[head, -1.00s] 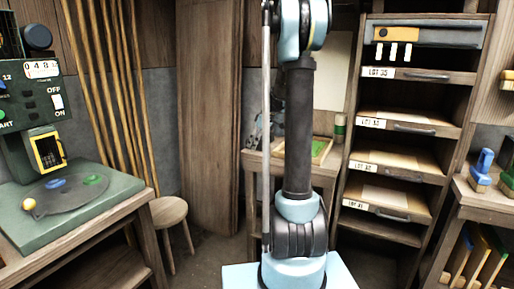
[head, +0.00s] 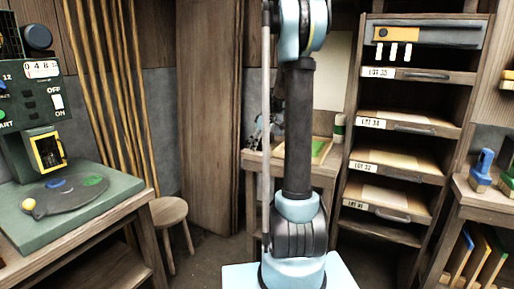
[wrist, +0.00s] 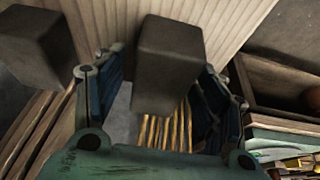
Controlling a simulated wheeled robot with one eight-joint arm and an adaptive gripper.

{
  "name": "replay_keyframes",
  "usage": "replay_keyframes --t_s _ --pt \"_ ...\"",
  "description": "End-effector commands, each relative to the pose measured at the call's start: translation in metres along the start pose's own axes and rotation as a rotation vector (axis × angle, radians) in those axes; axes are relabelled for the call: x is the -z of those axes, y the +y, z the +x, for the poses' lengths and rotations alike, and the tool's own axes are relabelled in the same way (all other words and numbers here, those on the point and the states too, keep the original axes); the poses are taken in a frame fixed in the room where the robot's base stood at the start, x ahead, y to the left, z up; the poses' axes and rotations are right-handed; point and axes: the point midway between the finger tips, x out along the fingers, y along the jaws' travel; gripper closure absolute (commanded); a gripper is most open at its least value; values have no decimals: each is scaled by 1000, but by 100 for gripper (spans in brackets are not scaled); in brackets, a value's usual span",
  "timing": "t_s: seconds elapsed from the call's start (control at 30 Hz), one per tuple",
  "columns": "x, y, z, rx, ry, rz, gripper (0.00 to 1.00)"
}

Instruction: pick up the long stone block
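My gripper (wrist: 165,75) shows in the wrist view, with a green body and dark blue fingers set wide apart. A dark grey stone-like block (wrist: 168,65) appears between or just beyond the fingers. A pale gap shows at its left, while its right edge overlaps the right finger; I cannot tell whether they touch. Another dark grey block (wrist: 35,45) is at the upper left, outside the fingers. Both blocks are seen nearly end-on, so I cannot tell which is longer.
The wrist view shows a wooden tray (wrist: 285,107) at right. In the head view, a machine bench (head: 25,228) stands at left with a stool (head: 169,211). A drawer rack (head: 352,120) and side bench (head: 480,198) stand at right. Poles (head: 105,90) lean on the wall.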

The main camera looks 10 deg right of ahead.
Motion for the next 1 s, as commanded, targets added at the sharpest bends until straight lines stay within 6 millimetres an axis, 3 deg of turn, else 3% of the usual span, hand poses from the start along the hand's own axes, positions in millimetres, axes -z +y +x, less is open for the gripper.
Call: replay_keyframes --t_s 0.03,0.3,0.7,1.0 --pt "0 0 0 0 0 0 40" --pt "0 0 0 0 0 0 100" --pt "1 -1 -3 1 -2 -1 100" --pt "18 -1 -44 0 0 0 100"
